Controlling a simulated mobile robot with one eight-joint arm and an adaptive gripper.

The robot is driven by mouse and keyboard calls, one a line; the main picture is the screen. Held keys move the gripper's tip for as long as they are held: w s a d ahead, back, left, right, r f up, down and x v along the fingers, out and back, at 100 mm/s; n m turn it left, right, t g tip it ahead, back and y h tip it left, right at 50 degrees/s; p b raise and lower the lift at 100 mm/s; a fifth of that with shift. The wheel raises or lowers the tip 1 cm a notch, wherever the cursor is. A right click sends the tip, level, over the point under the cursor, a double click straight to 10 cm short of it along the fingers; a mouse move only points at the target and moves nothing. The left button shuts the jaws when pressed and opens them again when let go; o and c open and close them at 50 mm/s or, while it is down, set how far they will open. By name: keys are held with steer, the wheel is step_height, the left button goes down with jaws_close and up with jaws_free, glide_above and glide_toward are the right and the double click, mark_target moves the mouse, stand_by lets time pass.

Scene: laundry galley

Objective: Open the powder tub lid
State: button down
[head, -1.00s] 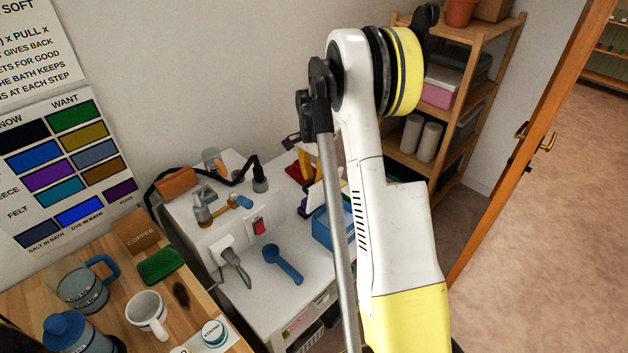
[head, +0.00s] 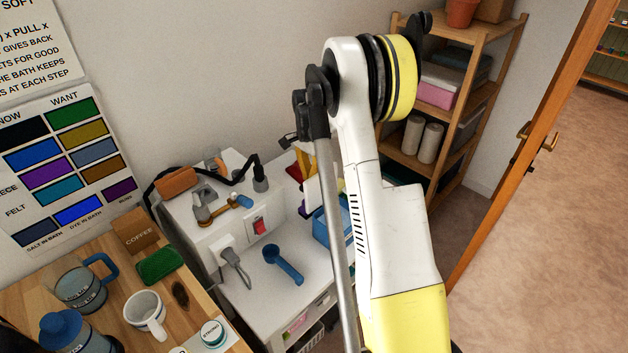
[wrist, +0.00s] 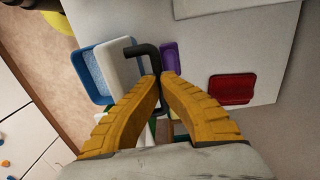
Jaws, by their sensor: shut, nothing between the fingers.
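The powder tub (wrist: 78,76) is blue, with pale speckled powder showing inside in the wrist view. In the head view the tub (head: 321,230) is partly hidden by my arm. A white panel (wrist: 118,72), which looks like its lid, stands raised along one side of the opening, so the tub looks open. A black bent bar (wrist: 143,50), seemingly the lid's handle, sits by the panel. My yellow gripper (wrist: 160,80) is shut and empty, its tips close to the end of the bar; I cannot tell whether they touch.
A red block (wrist: 232,89) and a purple item (wrist: 169,57) lie near the gripper. A blue scoop (head: 284,264) lies on the white worktop (head: 262,290). A plug and red switch (head: 259,226) are left of the tub. Wooden shelves (head: 470,110) stand behind my arm.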

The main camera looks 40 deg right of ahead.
steer(key=shift+s, duration=0.15)
steer(key=c, duration=1.8)
jaws_free()
steer(key=shift+f, duration=0.1)
steer(key=r, duration=1.2)
steer(key=shift+w+r, duration=0.1)
steer(key=shift+w, duration=0.1)
